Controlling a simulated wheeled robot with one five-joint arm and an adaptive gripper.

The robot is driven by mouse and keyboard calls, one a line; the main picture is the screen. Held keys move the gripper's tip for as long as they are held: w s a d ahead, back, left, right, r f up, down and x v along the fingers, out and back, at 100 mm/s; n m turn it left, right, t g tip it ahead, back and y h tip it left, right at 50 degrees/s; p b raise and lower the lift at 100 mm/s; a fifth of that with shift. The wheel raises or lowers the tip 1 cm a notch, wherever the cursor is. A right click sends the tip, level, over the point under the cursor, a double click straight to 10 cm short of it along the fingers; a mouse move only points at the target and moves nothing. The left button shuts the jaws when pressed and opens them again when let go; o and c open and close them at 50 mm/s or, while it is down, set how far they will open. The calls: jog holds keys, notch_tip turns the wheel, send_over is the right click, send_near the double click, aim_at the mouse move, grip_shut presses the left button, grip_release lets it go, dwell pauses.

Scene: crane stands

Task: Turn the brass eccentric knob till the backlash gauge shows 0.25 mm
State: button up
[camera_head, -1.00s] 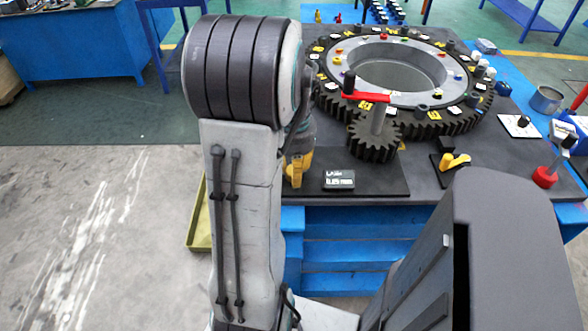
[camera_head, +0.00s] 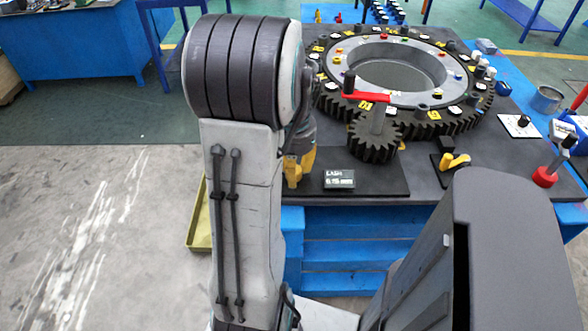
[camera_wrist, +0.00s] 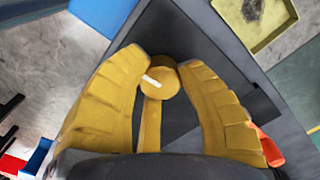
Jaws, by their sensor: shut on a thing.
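The brass eccentric knob (camera_wrist: 164,82) shows in the wrist view, a round brass piece with a white mark on it. My gripper (camera_wrist: 162,58) has its yellow fingers on both sides of the knob, shut on it. In the head view my gripper (camera_head: 298,168) hangs by the left end of the dark plate, and the knob is hidden there. The backlash gauge (camera_head: 340,179) is a small dark box to its right; its display is small and seems to read 0.15 mm.
A pinion gear (camera_head: 374,138) with a red crank (camera_head: 366,97) stands right of my gripper, against the large ring gear (camera_head: 460,116). A yellow clamp-like piece (camera_head: 455,161) and a red-based lever (camera_head: 545,177) are further right. An olive tray (camera_head: 198,225) lies on the floor at left.

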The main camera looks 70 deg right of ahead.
jog(key=o, duration=1.2)
jog(key=shift+a, duration=0.1)
notch_tip(320, 180, up, 12)
dwell(0.7)
